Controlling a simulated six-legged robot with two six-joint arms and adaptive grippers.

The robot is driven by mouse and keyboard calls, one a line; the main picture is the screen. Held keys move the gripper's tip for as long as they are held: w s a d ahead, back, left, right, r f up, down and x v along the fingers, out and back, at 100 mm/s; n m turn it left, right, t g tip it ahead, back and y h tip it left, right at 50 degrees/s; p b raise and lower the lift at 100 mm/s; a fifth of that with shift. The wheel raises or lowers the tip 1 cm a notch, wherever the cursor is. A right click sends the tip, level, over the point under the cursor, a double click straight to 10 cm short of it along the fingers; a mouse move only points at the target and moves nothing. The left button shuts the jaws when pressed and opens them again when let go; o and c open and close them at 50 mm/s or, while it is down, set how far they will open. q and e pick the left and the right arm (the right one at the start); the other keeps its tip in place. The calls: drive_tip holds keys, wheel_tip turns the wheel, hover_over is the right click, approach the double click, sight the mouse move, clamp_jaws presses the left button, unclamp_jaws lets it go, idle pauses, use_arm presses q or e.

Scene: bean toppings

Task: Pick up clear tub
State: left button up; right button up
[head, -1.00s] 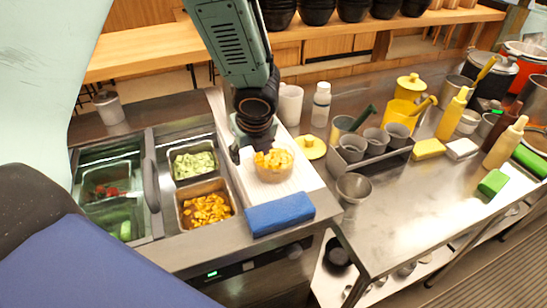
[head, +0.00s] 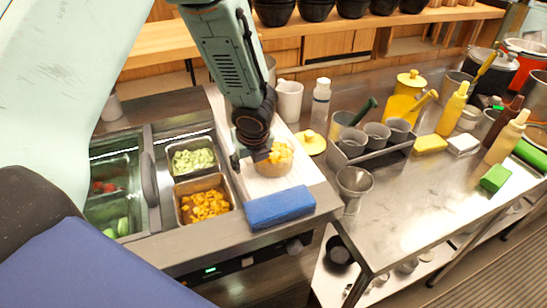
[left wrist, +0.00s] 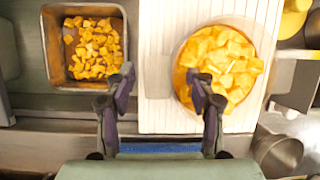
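The clear tub (head: 272,168) is round and full of yellow-orange cubes, and stands upright on the white ribbed board (head: 303,174). It also shows in the left wrist view (left wrist: 186,100), right of centre. My left gripper (head: 250,158) is over the tub's left side in the head view. In the left wrist view the gripper (left wrist: 163,85) has its fingers wide apart with nothing between them but board and counter. Its right finger overlaps the tub's left rim; I cannot tell whether it is inside or above. My right gripper is not in view.
A blue block (head: 280,208) lies at the board's front edge. Metal pans of orange cubes (head: 205,204) and pale green pieces (head: 193,160) sit left of the board. A white mug (head: 289,100) and a yellow lid (head: 311,143) stand behind and right. A metal cup (head: 354,183) is further right.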

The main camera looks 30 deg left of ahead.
use_arm(q)
drive_tip(key=shift+c, duration=0.6)
drive_tip(key=shift+w+a+f, duration=0.2)
drive_tip(key=c, duration=0.5)
drive_tip(key=shift+c, duration=0.5)
drive_tip(key=shift+s+d+r, duration=0.15)
drive_tip(key=shift+d+r, duration=0.05)
clamp_jaws()
drive_tip(key=shift+a+f, duration=0.1)
drive_tip(key=shift+a, duration=0.05)
